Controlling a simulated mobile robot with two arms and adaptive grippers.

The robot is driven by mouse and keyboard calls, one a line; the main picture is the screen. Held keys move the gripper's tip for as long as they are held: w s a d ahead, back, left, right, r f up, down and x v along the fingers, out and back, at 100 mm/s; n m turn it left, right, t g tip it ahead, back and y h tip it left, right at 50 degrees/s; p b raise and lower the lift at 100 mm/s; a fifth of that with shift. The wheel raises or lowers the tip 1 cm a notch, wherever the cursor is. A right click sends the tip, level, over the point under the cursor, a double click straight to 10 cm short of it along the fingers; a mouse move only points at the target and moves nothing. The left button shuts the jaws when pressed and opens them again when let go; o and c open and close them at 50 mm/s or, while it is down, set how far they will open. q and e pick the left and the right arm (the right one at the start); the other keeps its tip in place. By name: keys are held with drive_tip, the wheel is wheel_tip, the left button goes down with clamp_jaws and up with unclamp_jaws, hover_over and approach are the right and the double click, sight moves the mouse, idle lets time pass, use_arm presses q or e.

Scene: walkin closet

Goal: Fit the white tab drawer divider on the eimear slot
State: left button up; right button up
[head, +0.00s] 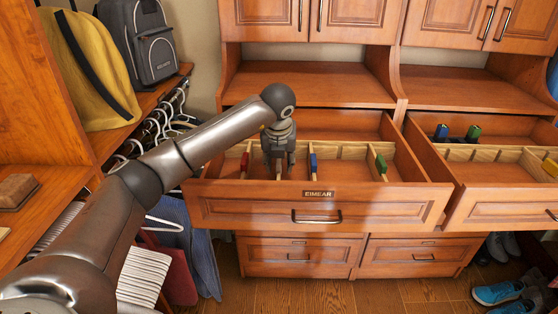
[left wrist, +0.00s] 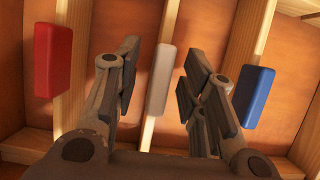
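The EIMEAR drawer (head: 263,208) is pulled out, with its name label (head: 319,194) on the front. My left gripper (head: 279,172) points down into it, between the red-tabbed divider (head: 244,164) and the blue-tabbed divider (head: 313,165). In the left wrist view my left gripper (left wrist: 160,80) is open, its fingers on either side of the white tab (left wrist: 161,75) of a divider. Small gaps show between fingers and tab. How deep the white-tabbed divider sits is hard to tell; my gripper mostly hides it in the head view. My right gripper is not in view.
A green-tabbed divider (head: 381,166) stands at the drawer's right. A second open drawer (head: 500,207) is to the right, with blue and green tabs at its back. Hangers and clothes (head: 203,250) hang at the left, close to my left arm. Shoes (head: 505,292) lie at the lower right.

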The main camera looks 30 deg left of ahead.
use_arm(q)
drive_tip(key=v, duration=1.2)
idle(0.6)
